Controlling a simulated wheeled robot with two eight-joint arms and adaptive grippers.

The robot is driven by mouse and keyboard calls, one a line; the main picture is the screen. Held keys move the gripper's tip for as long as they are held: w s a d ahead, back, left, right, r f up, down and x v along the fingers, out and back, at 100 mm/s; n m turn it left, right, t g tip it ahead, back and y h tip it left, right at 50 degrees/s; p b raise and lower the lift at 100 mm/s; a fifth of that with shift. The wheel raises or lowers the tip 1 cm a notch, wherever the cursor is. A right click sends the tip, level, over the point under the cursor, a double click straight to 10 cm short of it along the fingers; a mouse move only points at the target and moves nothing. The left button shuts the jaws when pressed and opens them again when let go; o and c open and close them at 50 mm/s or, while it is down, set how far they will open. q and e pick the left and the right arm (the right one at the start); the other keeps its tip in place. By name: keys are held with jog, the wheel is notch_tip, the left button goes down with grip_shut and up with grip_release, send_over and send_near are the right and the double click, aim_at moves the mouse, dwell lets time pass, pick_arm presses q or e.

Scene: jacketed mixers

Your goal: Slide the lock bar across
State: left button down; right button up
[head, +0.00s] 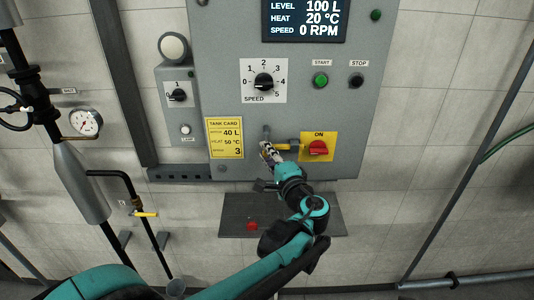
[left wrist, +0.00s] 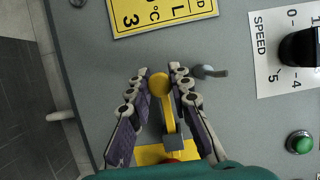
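The lock bar (left wrist: 168,113) is a yellow bar with a round knob (left wrist: 159,84) at its end. In the left wrist view it passes a grey bracket (left wrist: 172,128) towards a yellow plate. In the head view the bar (head: 283,146) lies level, left of the red switch (head: 318,148) marked ON. My left gripper (head: 267,149) is at the bar's left end. In the left wrist view its fingertips (left wrist: 161,73) close in on both sides of the knob and appear to touch it. The fingers partly hide the bar in the head view. My right gripper is not in view.
A small grey peg (left wrist: 208,71) sticks out of the panel beside the fingertips. A yellow tank card (head: 224,138), speed dial (head: 263,82), green start button (head: 320,80) and black stop button (head: 356,80) surround the area. A dark shelf (head: 300,222) lies below.

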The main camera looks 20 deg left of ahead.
pick_arm(q)
jog(key=d, duration=0.2)
jog(key=w+d, duration=0.1)
jog(key=d, duration=0.2)
jog(key=w+d, duration=0.1)
jog(key=d, duration=0.1)
jog(key=shift+d+b, duration=0.2)
jog(key=shift+b, duration=0.2)
jog(key=c, duration=1.6)
grip_release()
jog(key=shift+c, duration=0.2)
jog(key=shift+o, duration=1.4)
jog(key=shift+w+d, duration=0.1)
jog(key=shift+d, duration=0.1)
send_near(291, 148)
jog(key=v, duration=0.4)
jog(key=shift+s+d+f, duration=0.1)
jog(key=shift+s+d, duration=0.1)
jog(key=shift+d, duration=0.15)
